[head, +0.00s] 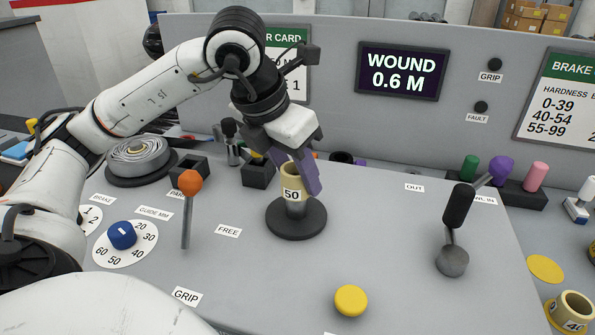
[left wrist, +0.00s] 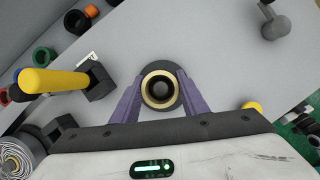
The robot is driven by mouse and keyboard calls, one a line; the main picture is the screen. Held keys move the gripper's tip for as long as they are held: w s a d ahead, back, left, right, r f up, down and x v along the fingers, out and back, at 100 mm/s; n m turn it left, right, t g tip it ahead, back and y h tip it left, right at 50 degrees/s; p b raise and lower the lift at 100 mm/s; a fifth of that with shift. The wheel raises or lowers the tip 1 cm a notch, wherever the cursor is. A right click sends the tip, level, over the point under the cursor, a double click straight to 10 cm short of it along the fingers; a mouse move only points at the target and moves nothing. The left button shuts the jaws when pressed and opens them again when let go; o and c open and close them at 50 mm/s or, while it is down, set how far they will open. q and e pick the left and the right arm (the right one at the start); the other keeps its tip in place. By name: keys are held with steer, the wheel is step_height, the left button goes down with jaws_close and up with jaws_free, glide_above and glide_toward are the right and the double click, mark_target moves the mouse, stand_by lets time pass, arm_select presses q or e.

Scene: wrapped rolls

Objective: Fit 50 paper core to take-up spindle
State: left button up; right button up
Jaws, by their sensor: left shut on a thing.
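The tan paper core marked 50 (head: 292,183) stands upright over the take-up spindle, whose dark round base (head: 297,219) rests on the grey bench. A bare metal part of the spindle shows between the core's lower edge and the base. My left gripper (head: 307,178) is shut on the core, with a purple finger on either side. In the left wrist view the core's ring (left wrist: 159,89) sits between the two fingers, with a dark round centre inside it. My right gripper is not in view.
An orange-knobbed lever (head: 189,183) and a blue dial (head: 122,235) stand to the left. A yellow button (head: 351,300) is in front, and a black-handled crank (head: 458,207) stands at right. The display (head: 402,71) reads WOUND 0.6 M.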

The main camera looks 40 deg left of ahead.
mark_target(286, 174)
arm_select(q)
steer(key=shift+f+b, duration=0.3)
steer(key=shift+f, duration=0.05)
steer(key=shift+f+b, duration=0.4)
steer(key=shift+f, duration=0.05)
steer(key=shift+f+b, duration=0.75)
steer(key=shift+f, duration=0.05)
steer(key=shift+f+b, duration=0.65)
steer(key=shift+f, duration=0.1)
steer(key=o, duration=1.1)
steer(key=shift+o, duration=0.2)
steer(key=p+v, duration=0.2)
steer(key=v, duration=0.8)
steer(key=shift+s+r+p, duration=0.1)
steer(key=shift+r+p, duration=0.1)
steer(key=shift+p, duration=0.1)
